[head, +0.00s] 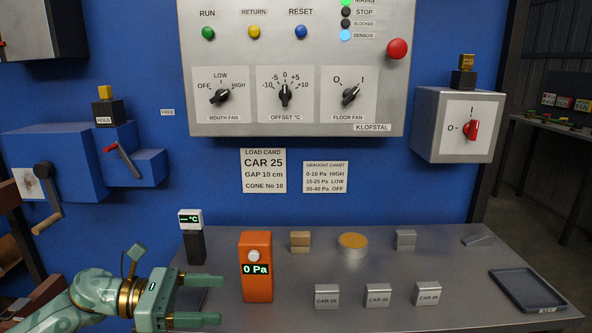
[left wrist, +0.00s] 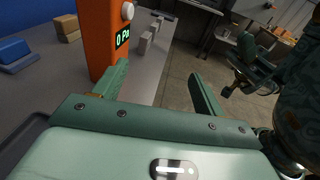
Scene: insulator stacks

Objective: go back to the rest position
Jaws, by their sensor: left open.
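My left gripper (head: 212,300) is at the lower left of the head view, over the front left of the metal table (head: 400,270). Its two green fingers are apart with nothing between them. They point right toward the orange gauge (head: 257,280), which reads 0 Pa and stands upright just beyond the tips, seemingly apart from them. In the left wrist view the open fingers (left wrist: 158,80) show with the orange gauge (left wrist: 101,35) beyond the left finger. A green part of my other arm shows at the right there; its jaws are unclear.
Several labelled grey blocks (head: 377,296), a round tan-topped piece (head: 353,245) and a dark tray (head: 528,289) stand on the table. A black post thermometer (head: 194,245) stands behind my gripper. The control panel (head: 290,65) hangs above.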

